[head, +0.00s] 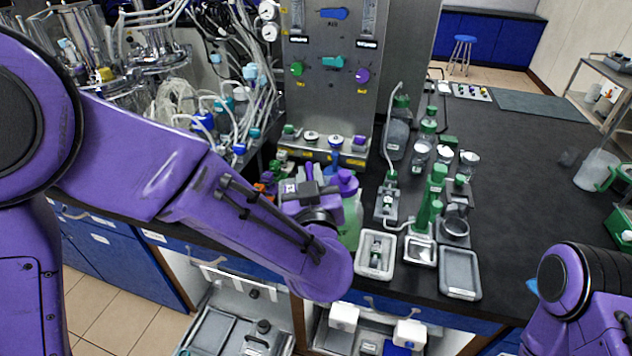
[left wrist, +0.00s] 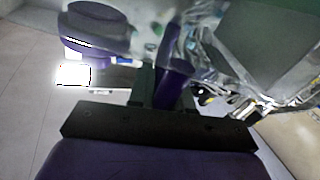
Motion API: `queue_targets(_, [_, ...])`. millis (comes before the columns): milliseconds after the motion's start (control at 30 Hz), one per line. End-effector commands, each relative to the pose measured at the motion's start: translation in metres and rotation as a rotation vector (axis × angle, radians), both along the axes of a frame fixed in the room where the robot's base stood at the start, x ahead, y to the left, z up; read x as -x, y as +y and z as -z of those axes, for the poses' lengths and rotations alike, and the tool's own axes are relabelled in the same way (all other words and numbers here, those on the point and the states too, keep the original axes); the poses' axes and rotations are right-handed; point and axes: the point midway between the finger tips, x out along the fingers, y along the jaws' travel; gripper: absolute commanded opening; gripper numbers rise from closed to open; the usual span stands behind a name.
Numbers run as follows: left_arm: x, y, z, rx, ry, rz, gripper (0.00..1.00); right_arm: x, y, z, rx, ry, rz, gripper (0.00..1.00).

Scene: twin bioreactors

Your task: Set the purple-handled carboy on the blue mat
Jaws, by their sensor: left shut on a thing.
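The purple-handled carboy (head: 352,222) is a clear, pale-green vessel with a purple cap, at the front edge of the dark bench in the head view. My left forearm hides much of it. My left gripper (head: 314,198) is shut on its purple handle, which stands between the fingers (left wrist: 160,88) in the left wrist view. I cannot tell whether the carboy's base touches the bench. No blue mat shows clearly; a small blue patch (head: 532,287) peeks out beside my right arm. My right gripper is out of view.
Green-capped bottles (head: 422,150) and shallow trays (head: 460,272) stand right of the carboy. A steel control panel (head: 330,90) rises behind, with tubing and glass vessels (head: 150,50) at left. The dark bench (head: 520,190) is largely clear farther right, up to a green-handled jug (head: 595,168).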

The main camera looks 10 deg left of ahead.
Motion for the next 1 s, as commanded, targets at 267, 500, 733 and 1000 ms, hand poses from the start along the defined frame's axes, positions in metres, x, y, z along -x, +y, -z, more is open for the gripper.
queue_targets(267, [-0.037, 0.035, 0.032, 0.002, -0.002, -0.004, 0.00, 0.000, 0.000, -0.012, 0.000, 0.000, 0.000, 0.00])
queue_targets(500, [-0.056, 0.051, 0.061, 0.004, -0.007, -0.005, 0.00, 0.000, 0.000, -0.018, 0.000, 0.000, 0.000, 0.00])
queue_targets(733, [-0.062, 0.057, 0.083, 0.002, -0.005, -0.006, 0.00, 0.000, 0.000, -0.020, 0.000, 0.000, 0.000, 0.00])
queue_targets(1000, [-0.061, 0.057, 0.102, 0.003, -0.007, -0.006, 0.00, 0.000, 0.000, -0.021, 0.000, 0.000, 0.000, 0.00])
